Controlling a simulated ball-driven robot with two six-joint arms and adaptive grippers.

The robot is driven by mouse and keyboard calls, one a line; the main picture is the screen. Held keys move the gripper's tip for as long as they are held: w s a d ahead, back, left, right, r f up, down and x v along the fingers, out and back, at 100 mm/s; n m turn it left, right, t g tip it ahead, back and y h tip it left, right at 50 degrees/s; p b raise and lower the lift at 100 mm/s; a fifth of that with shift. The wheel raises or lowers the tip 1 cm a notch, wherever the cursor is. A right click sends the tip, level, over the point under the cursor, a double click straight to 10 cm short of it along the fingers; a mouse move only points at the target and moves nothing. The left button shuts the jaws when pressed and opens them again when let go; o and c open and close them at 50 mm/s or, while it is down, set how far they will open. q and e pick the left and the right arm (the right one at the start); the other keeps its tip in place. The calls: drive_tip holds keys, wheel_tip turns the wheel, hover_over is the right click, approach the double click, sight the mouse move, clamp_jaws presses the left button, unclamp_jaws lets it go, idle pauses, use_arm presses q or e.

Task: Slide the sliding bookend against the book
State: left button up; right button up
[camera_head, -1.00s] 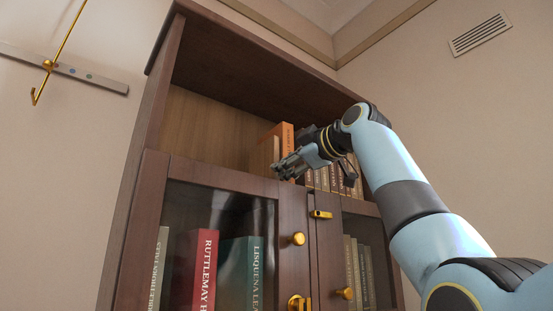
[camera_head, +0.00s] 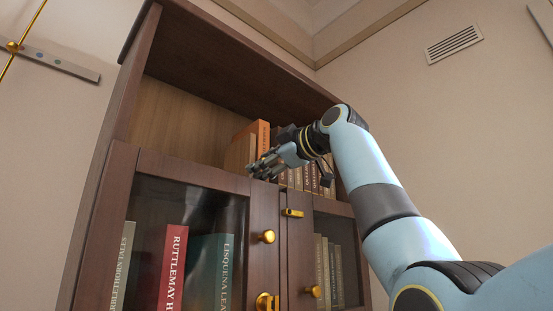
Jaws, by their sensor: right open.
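An orange book (camera_head: 263,133) stands upright on the open upper shelf of the dark wooden bookcase. A flat tan, wood-coloured face (camera_head: 239,152) shows at its left; I cannot tell whether this is the book's cover or a bookend. I cannot make out the sliding bookend for certain. My right gripper (camera_head: 262,167) is open at the shelf's front edge, in front of the lower part of the orange book, and hides part of it. I cannot tell whether it touches anything. My left gripper is out of view.
Several books (camera_head: 308,176) stand right of the orange one, partly behind my right arm. The shelf's left part is empty. Below are glass doors with gold knobs (camera_head: 267,237) and a gold latch (camera_head: 292,213), with a red book (camera_head: 172,268) behind the glass.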

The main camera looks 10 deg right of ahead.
drive_tip(key=v, duration=1.1)
drive_tip(key=shift+s+d, duration=0.2)
